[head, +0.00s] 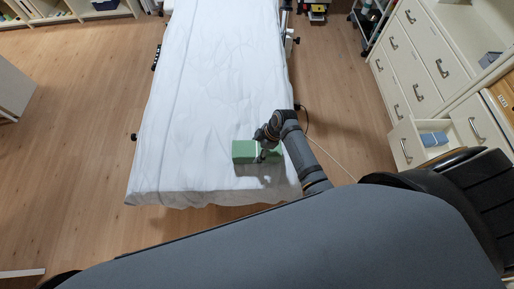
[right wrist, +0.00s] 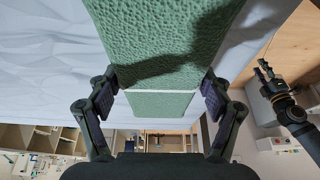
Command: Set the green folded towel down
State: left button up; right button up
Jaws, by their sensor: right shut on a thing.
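The green folded towel (head: 243,151) is a thick block with a pale band around it, over the near right part of the white couch (head: 205,100). My right gripper (head: 262,152) is shut on its right part. In the right wrist view the towel (right wrist: 160,45) fills the space between the two dark fingers (right wrist: 160,100). A dark shadow lies on the sheet just below it. I cannot tell whether its underside touches the couch. In that view a dark jointed arm with tan bands, apparently my left one with its gripper (right wrist: 264,72), shows at the right, away from the towel.
The couch's near edge is just below the towel, and the sheet beyond it is clear. A white drawer cabinet (head: 425,65) stands at right, with an open drawer (head: 408,146) holding a blue folded cloth (head: 434,139). A cable lies on the wooden floor beside the couch.

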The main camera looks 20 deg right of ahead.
jog(key=shift+f, duration=0.1)
jog(key=o, duration=1.2)
jog(key=b+v, duration=0.1)
jog(key=v, duration=1.1)
